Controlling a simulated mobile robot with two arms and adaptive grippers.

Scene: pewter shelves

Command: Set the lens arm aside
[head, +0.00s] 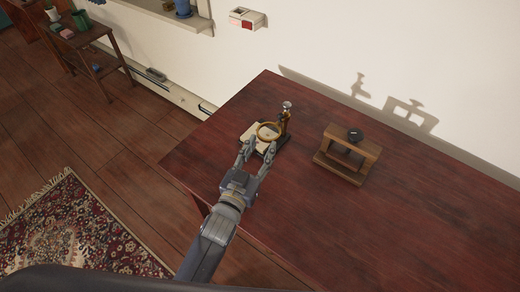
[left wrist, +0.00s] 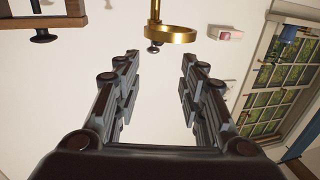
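The lens arm is a brass ring (head: 268,131) on a short upright post with a silver knob (head: 287,105), standing on a pale and dark base (head: 252,134) near the table's far left part. The brass ring also shows at the top of the left wrist view (left wrist: 170,36). My left gripper (head: 258,148) is open, its two fingers pointing at the ring from the near side. In the left wrist view the space between the fingertips (left wrist: 160,65) is empty, with the ring beyond them. My right gripper is not in view.
A wooden frame with a black knob (head: 350,166) stands to the right on the dark red table (head: 420,230). The table is bare right of and in front of the frame. A white wall runs behind. A small side table (head: 80,35) stands far left.

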